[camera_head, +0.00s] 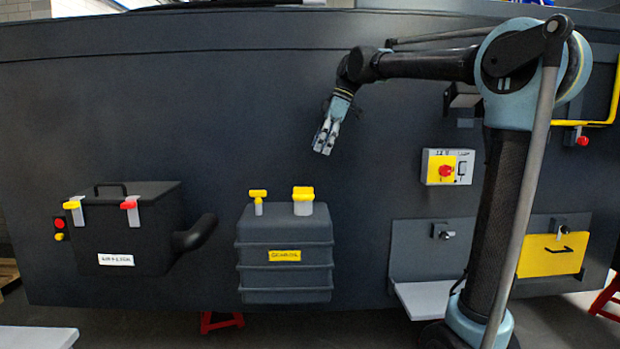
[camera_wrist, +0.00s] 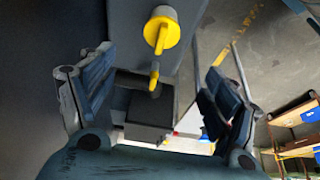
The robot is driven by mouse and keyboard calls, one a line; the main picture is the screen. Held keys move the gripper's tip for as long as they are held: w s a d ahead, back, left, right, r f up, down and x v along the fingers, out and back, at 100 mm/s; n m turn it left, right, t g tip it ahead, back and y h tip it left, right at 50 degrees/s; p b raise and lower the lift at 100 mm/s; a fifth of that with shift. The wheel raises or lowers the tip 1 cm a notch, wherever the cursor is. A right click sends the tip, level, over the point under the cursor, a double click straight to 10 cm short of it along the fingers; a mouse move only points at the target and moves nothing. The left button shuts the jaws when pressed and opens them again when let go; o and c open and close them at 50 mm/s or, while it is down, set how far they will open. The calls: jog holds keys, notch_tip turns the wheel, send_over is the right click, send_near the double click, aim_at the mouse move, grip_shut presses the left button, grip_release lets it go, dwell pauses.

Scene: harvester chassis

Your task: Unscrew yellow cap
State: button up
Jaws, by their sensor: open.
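The yellow cap (camera_head: 303,193) sits on a pale neck on top of the dark ribbed tank (camera_head: 285,237), right of a yellow T-shaped handle (camera_head: 258,194). My gripper (camera_head: 325,138) is above the cap and slightly to its right, apart from it and pointing down. In the wrist view the yellow cap (camera_wrist: 161,32) shows at the top centre, beyond the fingers, with the T-handle (camera_wrist: 154,76) below it. My gripper (camera_wrist: 150,92) is open, its two fingers wide apart with nothing between them touching.
A dark box (camera_head: 126,228) with red and yellow latches and a curved pipe (camera_head: 195,233) is at the left. A switch panel (camera_head: 447,167), a shelf (camera_head: 430,298) and a yellow plate (camera_head: 553,254) are at the right. The wall around my gripper is clear.

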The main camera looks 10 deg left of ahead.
aim_at(303, 189)
jog(key=x, duration=1.5)
jog(key=shift+a+f, duration=0.1)
jog(key=shift+f, duration=0.2)
jog(key=c, duration=1.4)
jog(key=shift+o, duration=0.2)
jog(key=n, duration=0.2)
jog(key=n+g, duration=0.1)
jog(key=n, duration=0.1)
jog(key=shift+w+g+h, duration=0.1)
jog(key=shift+g+h, duration=0.2)
jog(key=n+h, duration=0.1)
jog(key=n, duration=0.1)
jog(key=n+g, duration=0.1)
jog(key=n, duration=0.2)
jog(key=shift+n+h, duration=0.3)
jog(key=shift+h, duration=0.1)
jog(key=n+h, duration=0.1)
jog(key=n, duration=0.2)
jog(key=n+h, duration=0.1)
jog(key=n, duration=0.2)
jog(key=shift+n+g, duration=0.3)
jog(key=n+h, duration=0.2)
jog(key=n, duration=0.2)
jog(key=shift+r, duration=0.1)
